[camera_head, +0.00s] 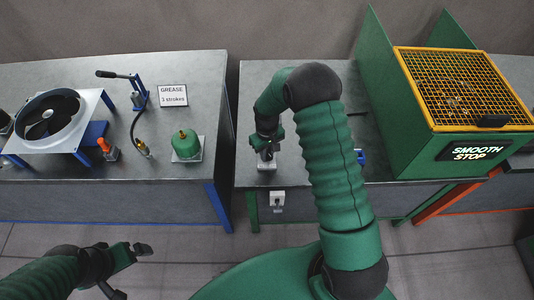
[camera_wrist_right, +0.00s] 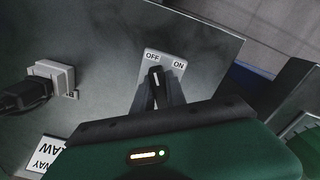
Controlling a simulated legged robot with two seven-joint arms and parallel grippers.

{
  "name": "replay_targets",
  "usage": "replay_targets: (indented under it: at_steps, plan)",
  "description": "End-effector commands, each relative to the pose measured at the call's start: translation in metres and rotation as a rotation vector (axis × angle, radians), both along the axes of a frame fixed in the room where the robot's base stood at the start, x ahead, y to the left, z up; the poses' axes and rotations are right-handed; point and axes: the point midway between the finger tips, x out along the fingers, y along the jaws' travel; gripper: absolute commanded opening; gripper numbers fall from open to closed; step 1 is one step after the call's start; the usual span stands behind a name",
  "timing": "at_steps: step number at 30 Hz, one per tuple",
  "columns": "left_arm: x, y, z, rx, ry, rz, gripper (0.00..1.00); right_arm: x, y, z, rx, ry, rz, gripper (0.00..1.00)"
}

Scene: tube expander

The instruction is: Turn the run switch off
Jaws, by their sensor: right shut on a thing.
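The run switch shows in the right wrist view as a light plate (camera_wrist_right: 147,66) marked OFF on the left and ON on the right. Its dark lever (camera_wrist_right: 154,78) stands between my right fingertips (camera_wrist_right: 160,90) and appears nearer the OFF side. The fingers hide the lower plate. In the head view the switch plate (camera_head: 266,166) is at the front left of the middle bench. My right gripper (camera_head: 267,149) reaches down over it, shut on the lever. My left gripper (camera_head: 131,270) is open and empty, low at the left, in front of the left bench.
A green guard with a yellow mesh (camera_head: 465,85) and a SMOOTH STOP sign stands at the right. The left bench holds a fan (camera_head: 47,118), hand pump (camera_head: 137,90) and green canister (camera_head: 186,145). In the wrist view, a plugged socket (camera_wrist_right: 52,75) lies left of the switch.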

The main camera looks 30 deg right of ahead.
Motion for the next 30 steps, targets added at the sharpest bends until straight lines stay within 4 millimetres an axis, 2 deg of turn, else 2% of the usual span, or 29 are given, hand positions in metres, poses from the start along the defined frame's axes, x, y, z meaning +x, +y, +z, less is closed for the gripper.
replay_targets:
  at_steps: [1, 8, 9, 13, 23, 26, 30]
  plan:
    - [0.000, 0.000, 0.000, 0.000, 0.000, 0.000, 1.00, 0.006, -0.001, 0.003, -0.004, -0.017, 0.004, 0.00]
    - [0.000, 0.000, 0.000, 0.000, 0.000, 0.000, 1.00, 0.006, -0.001, 0.003, -0.004, -0.018, 0.004, 0.00]
    - [0.000, 0.000, 0.000, 0.000, 0.000, 0.000, 1.00, 0.006, -0.001, 0.003, -0.004, -0.018, 0.004, 0.20]
    - [0.000, 0.000, 0.000, 0.000, 0.000, 0.000, 1.00, 0.005, -0.001, 0.002, -0.003, -0.013, 0.003, 0.37]
    - [0.000, 0.000, 0.000, 0.000, 0.000, 0.000, 1.00, 0.002, 0.000, 0.003, -0.001, -0.008, 0.002, 0.38]
    - [0.000, 0.000, -0.001, 0.000, 0.000, 0.000, 1.00, 0.002, 0.000, 0.014, -0.001, -0.008, 0.001, 0.38]
    - [0.000, 0.000, -0.003, 0.000, 0.000, 0.000, 1.00, 0.004, -0.001, 0.048, -0.003, -0.012, 0.003, 0.38]
